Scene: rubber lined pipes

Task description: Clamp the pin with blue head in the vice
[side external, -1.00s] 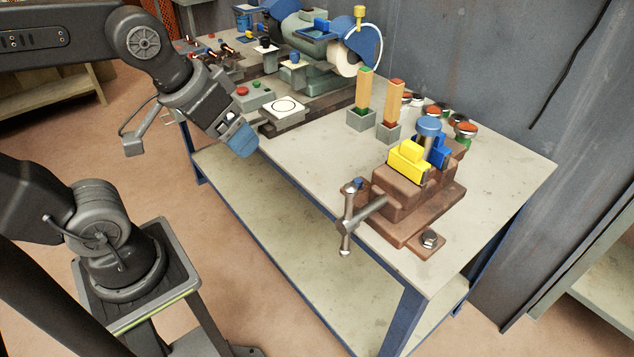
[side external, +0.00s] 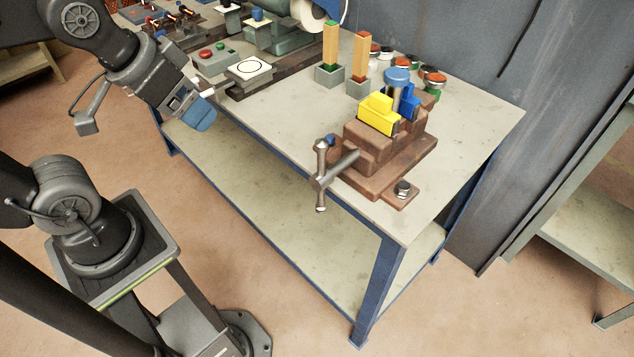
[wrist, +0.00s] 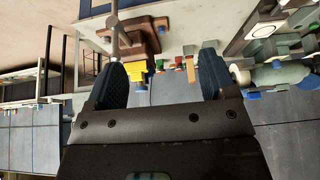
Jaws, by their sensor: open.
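The pin with the blue head (side external: 397,77) stands upright in the side view, its shank between the yellow jaw piece (side external: 379,114) and the blue jaw piece (side external: 409,103) of the brown vice (side external: 385,158). I cannot tell whether the jaws press on the shank. The vice handle (side external: 320,175) points toward the camera side. My gripper (side external: 207,105) is open and empty, left of the vice and well apart from it, near the table's left edge. In the wrist view its two fingers are spread wide (wrist: 163,72), and the vice (wrist: 140,38) appears beyond them.
Two wooden posts in grey blocks, one green-topped (side external: 330,50) and one red-topped (side external: 360,62), stand behind the vice. Several red-capped items (side external: 434,80) are by the wall. A button box (side external: 214,58) and a white circle-marked plate (side external: 249,69) lie at left. The front tabletop is clear.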

